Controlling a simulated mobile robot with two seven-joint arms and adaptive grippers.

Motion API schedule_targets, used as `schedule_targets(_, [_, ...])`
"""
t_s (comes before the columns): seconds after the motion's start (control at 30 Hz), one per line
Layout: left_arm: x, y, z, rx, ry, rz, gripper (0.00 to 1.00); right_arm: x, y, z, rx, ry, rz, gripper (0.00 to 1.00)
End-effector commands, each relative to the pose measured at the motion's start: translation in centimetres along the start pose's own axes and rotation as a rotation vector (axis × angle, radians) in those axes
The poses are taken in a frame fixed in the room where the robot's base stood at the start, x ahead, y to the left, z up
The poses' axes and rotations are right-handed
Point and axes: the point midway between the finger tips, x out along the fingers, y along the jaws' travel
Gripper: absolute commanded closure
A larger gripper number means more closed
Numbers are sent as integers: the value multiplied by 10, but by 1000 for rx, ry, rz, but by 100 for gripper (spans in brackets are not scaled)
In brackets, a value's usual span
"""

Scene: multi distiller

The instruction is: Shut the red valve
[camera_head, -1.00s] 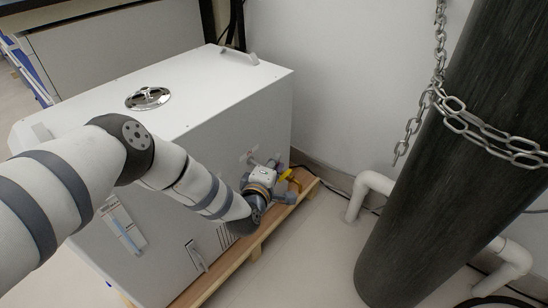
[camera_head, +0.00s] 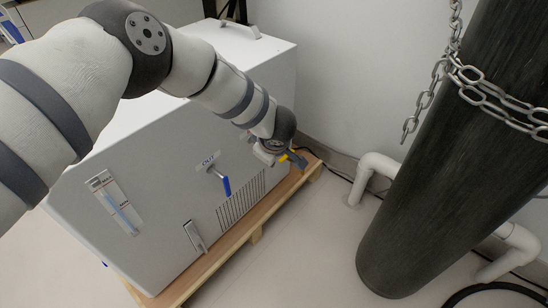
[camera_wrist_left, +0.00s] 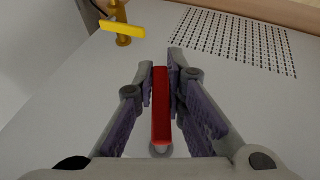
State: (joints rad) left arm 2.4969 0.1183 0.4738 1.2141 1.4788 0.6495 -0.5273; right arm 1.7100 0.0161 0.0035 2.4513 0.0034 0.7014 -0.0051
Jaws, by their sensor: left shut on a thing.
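The red valve handle (camera_wrist_left: 161,108) shows in the left wrist view as a long bar, seen lengthwise, between the two fingers of my left gripper (camera_wrist_left: 164,64). The fingers are shut on it. A small round grey fitting (camera_wrist_left: 160,149) shows at its near end. In the head view my left gripper (camera_head: 272,153) is at the far right end of the white machine's front face (camera_head: 160,185), and it hides the red valve there. My right gripper is not in view.
A yellow valve handle (camera_wrist_left: 122,29) on a brass stem stands close by. A blue handle (camera_head: 226,186) hangs under an OUT label. The machine stands on a wooden pallet (camera_head: 240,228). A dark chained cylinder (camera_head: 435,170) and white pipes (camera_head: 372,172) stand to the right.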

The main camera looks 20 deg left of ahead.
Motion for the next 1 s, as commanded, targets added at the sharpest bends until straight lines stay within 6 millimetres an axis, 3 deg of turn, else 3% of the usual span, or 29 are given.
schedule_targets(0.03, [8,-4,2,10,0,-38,100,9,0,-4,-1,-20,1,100])
schedule_targets(0.4, [3,-13,0,106,1,-264,100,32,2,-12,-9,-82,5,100])
schedule_targets(1.0, [-2,-17,-4,146,6,-358,100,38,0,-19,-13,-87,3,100])
